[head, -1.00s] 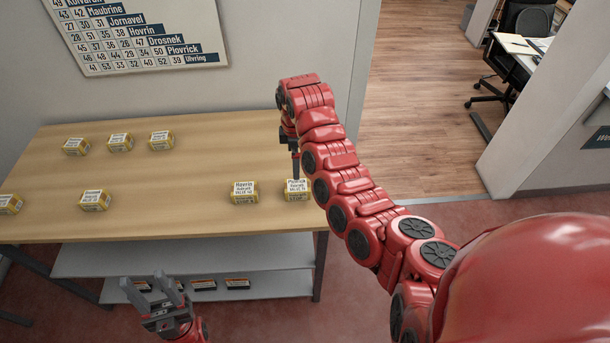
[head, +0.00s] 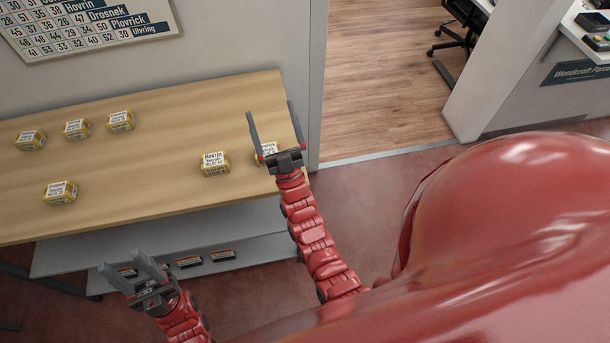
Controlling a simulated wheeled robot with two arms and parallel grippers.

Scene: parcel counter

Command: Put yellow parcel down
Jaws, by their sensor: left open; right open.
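Several yellow parcels with white labels lie on the wooden table. One labelled Plovrick (head: 265,152) lies near the right edge, partly hidden behind my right gripper (head: 272,128). That gripper is open and empty, its fingers spread and pointing up in the picture. The Hovrin parcel (head: 214,163) lies just left of it, apart. Another yellow parcel (head: 61,191) lies at the front left, and a back row holds a left one (head: 31,140), a middle one (head: 78,129) and a right one (head: 121,121). My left gripper (head: 140,274) is open and empty, below the table's front edge in the picture.
The wooden table (head: 165,185) has free room in its middle and at the back right. A grey lower shelf (head: 245,252) holds several dark boxes (head: 190,262). A chart (head: 80,30) hangs on the wall. A doorway opens on the right.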

